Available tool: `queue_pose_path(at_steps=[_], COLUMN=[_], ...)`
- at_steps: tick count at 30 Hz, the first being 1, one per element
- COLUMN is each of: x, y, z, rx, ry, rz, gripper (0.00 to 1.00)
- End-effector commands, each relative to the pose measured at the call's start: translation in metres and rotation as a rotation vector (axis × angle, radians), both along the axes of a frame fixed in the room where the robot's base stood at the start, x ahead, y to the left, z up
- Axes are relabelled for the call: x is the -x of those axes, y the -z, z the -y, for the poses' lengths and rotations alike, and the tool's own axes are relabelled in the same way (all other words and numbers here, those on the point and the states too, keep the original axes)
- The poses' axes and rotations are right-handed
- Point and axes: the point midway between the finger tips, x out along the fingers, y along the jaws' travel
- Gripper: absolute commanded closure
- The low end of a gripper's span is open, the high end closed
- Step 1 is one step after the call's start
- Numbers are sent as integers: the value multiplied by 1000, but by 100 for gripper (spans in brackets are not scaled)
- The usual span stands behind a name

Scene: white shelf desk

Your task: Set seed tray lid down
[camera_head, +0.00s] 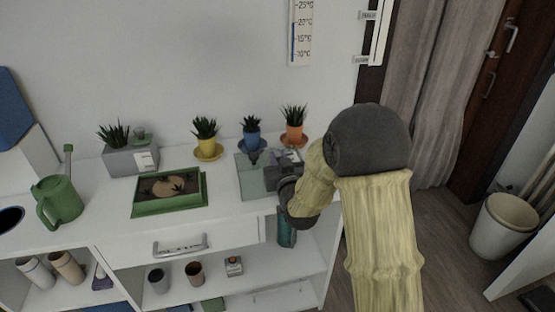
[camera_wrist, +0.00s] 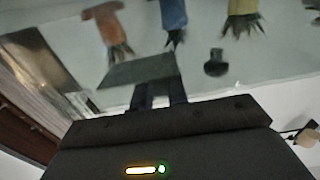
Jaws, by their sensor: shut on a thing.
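The seed tray lid (camera_head: 250,182) is a see-through greenish pane with a small dark knob, at the right end of the white desk top. My gripper (camera_head: 275,172) is shut on its right side. In the wrist view my gripper's fingers (camera_wrist: 157,92) meet a grey-green part of the lid (camera_wrist: 140,70), and the dark knob stands beyond. The lid looks low over the desk top; I cannot tell whether it touches. The open green seed tray (camera_head: 140,209) sits to the left, holding soil and a round tan thing. My arm hides the lid's right end.
Behind the lid stand potted plants in yellow (camera_head: 207,147), blue (camera_head: 251,139) and orange (camera_head: 294,132) pots. A grey planter box (camera_head: 125,161) and green watering can (camera_head: 60,203) stand left. A narrow clear strip of desk separates tray and lid.

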Motion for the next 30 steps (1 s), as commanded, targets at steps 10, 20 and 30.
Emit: queue_pose_path(at_steps=[10, 20, 30], x=[1, 0, 36], y=[2, 0, -1], z=[-2, -2, 10], rx=[0, 0, 0], ry=[-3, -3, -1], rz=[0, 0, -1], gripper=[63, 63, 63])
